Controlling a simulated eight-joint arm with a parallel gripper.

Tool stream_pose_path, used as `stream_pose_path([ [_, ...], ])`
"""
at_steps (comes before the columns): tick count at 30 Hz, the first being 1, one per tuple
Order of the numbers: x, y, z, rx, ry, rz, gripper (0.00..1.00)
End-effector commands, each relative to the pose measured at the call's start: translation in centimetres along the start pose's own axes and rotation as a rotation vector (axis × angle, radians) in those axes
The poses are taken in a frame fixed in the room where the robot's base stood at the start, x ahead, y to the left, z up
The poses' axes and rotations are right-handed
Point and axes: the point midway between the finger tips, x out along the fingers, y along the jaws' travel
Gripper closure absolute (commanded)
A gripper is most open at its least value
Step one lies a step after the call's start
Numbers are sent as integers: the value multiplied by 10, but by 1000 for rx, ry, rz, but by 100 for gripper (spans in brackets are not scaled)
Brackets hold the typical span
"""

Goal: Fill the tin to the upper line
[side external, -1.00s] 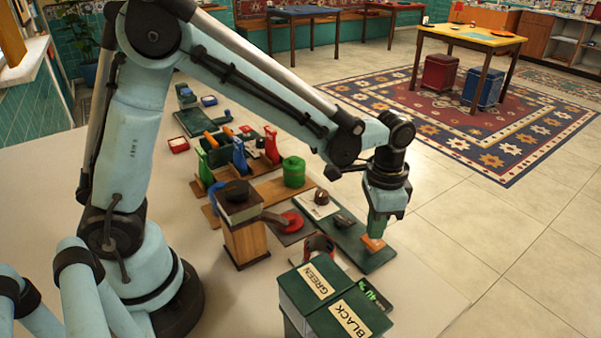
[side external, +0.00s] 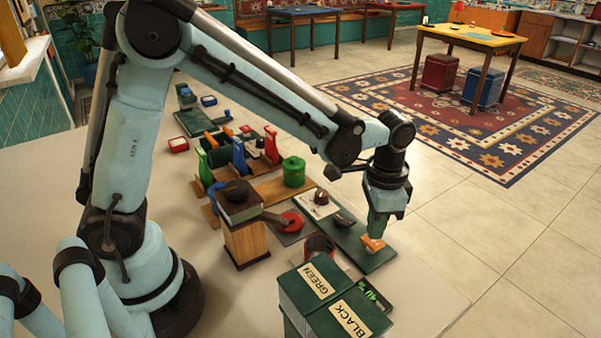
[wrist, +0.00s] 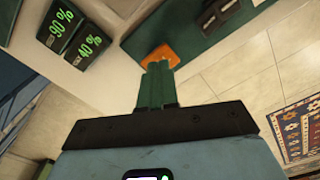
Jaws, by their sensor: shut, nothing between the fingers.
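My gripper (side external: 376,236) points down at the right end of a dark green board (side external: 350,240), its fingers shut with nothing between them. The fingertips are at an orange piece (side external: 372,244) on this board and seem to touch it. In the wrist view the shut green fingers (wrist: 158,70) end at the same orange piece (wrist: 160,54). A dark display (wrist: 78,34) beside it reads 90% and 40% in green. A red round container (side external: 318,244) stands partly hidden behind the boxes labelled GREEN (side external: 318,282) and BLACK (side external: 350,318). I cannot tell which thing is the tin.
A wooden stand (side external: 244,240) with a dark top is left of the board. A green cylinder (side external: 293,171) and several red, blue and green pieces stand farther back. The table's right edge is close to the board. The front table area (side external: 245,305) is clear.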

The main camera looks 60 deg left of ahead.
Motion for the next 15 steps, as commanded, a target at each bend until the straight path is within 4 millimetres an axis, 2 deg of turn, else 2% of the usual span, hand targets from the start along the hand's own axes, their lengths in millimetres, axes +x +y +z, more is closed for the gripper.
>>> stream_pose_path([
  [15, 14, 0, 0, 0, 0, 0, 100],
])
